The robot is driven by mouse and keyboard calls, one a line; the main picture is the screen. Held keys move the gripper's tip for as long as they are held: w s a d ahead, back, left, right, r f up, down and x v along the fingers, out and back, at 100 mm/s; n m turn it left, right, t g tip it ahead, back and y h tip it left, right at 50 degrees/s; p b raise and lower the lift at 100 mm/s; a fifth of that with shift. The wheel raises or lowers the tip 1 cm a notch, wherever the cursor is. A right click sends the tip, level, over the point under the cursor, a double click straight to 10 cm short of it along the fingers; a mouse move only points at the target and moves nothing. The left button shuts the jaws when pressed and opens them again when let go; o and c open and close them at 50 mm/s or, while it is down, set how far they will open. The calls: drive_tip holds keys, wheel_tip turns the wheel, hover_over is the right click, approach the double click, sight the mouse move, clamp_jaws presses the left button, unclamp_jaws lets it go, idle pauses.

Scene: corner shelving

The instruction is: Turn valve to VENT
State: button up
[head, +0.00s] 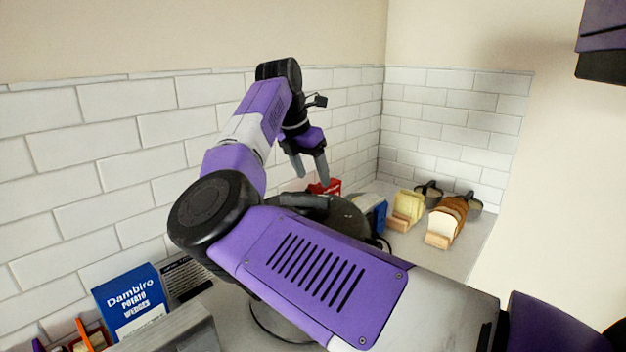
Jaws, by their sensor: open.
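No valve and no VENT marking can be made out in the head view. A round pot or cooker with a dark lid (346,218) stands on the counter, and my arm hides much of it. A dark handle-like bar (300,200) lies across the lid's left side. My gripper (311,178) is above and behind the lid, pointing down, with its two grey fingers apart and nothing between them. A red object with white marks (325,187) shows just below the fingertips; whether it is near or far behind them I cannot tell.
Sliced bread loaves (446,222) on wooden pieces, dark pans (430,192) and a blue package (371,212) stand on the right counter (455,265). A blue Dambiro potato box (131,301) and a grey appliance (172,330) are at lower left. Tiled walls (130,110) close the corner.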

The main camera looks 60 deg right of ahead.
sight(316, 186)
drive_tip(key=shift+x, duration=1.65)
drive_tip(key=shift+s, duration=0.15)
drive_tip(key=c, duration=1.2)
drive_tip(key=n+t+b, duration=0.1)
drive_tip(key=n, duration=0.1)
drive_tip(key=d+n+t+b, duration=0.1)
drive_tip(key=n+b, duration=0.1)
drive_tip(key=n, duration=0.1)
drive_tip(key=shift+s+f, duration=0.15)
drive_tip(key=shift+f, duration=0.05)
drive_tip(key=shift+d+r+n+t+y+b, duration=0.15)
drive_tip(key=shift+n+t+b, duration=0.1)
drive_tip(key=shift+n+b, duration=0.45)
drive_tip(key=shift+d+f+n+t+y+b, duration=0.1)
drive_tip(key=shift+n+t+b, duration=0.25)
drive_tip(key=shift+n, duration=0.55)
drive_tip(key=shift+d+r+n+t+y+b, duration=0.1)
drive_tip(key=shift+d+n+t+b, duration=0.1)
drive_tip(key=shift+n+b, duration=0.5)
drive_tip(key=shift+n, duration=0.3)
